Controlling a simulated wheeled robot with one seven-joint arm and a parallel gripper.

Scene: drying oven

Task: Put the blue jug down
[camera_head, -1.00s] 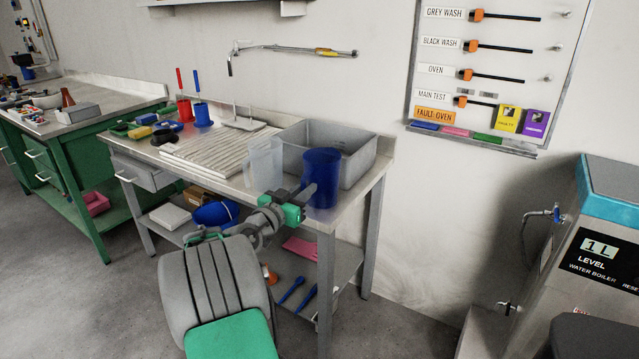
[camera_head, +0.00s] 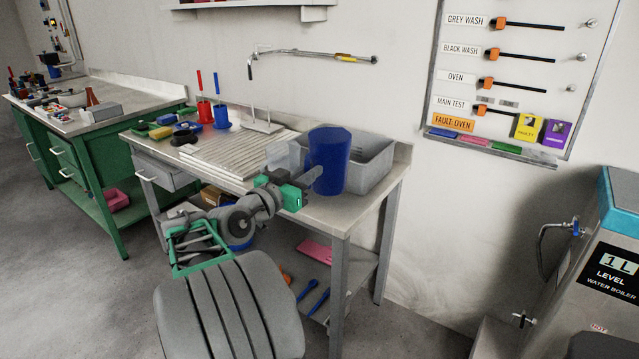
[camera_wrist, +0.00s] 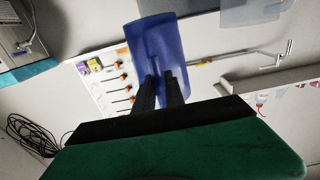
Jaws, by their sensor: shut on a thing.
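The blue jug (camera_head: 333,158) is upright in the head view, at the front right of the sink bench and in front of the grey sink basin. My gripper (camera_head: 306,187) is shut on its handle side, to the left of the jug's body. In the wrist view the two dark fingers (camera_wrist: 160,92) close on the blue jug (camera_wrist: 153,45). The jug's base is near the bench top (camera_head: 335,211); I cannot tell whether it touches. A clear jug (camera_head: 281,156) stands behind my gripper, mostly hidden.
The grey sink basin (camera_head: 384,165) is directly behind the blue jug. A ribbed draining board (camera_head: 225,158) lies to the left. Bare bench top shows at the front right corner. A water boiler (camera_head: 610,265) stands at the right.

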